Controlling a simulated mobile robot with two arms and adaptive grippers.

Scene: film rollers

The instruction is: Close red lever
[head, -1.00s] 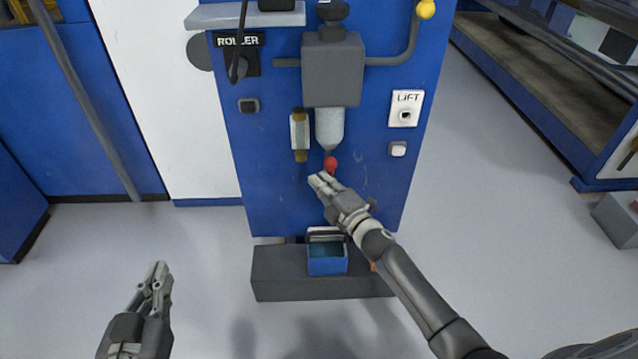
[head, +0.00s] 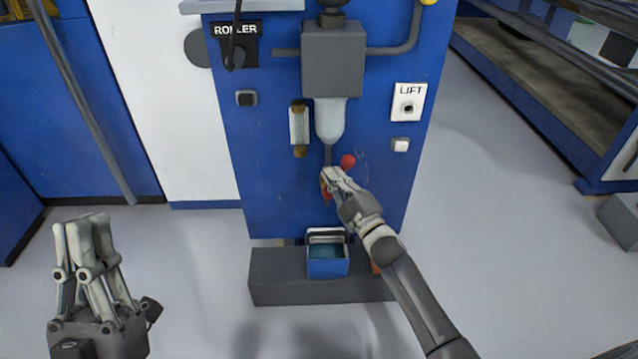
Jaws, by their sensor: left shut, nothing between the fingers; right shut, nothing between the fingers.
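The red lever shows as a round red knob (head: 348,161) on the front of the blue machine, below the grey filter unit with its pale bowl. A smaller red-orange part shows just left of my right fingertips, mostly hidden behind them. My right gripper (head: 332,178) is shut and empty, its fingertips just below and left of the knob, at the thin pipe under the bowl. I cannot tell whether it touches the lever. My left gripper (head: 84,222) is shut and empty, low at the left, over the floor and away from the machine.
A blue box (head: 328,262) sits at the grey base (head: 275,278) below the lever. A ROLLER switch (head: 237,48) and a LIFT button panel (head: 408,102) are higher on the machine.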

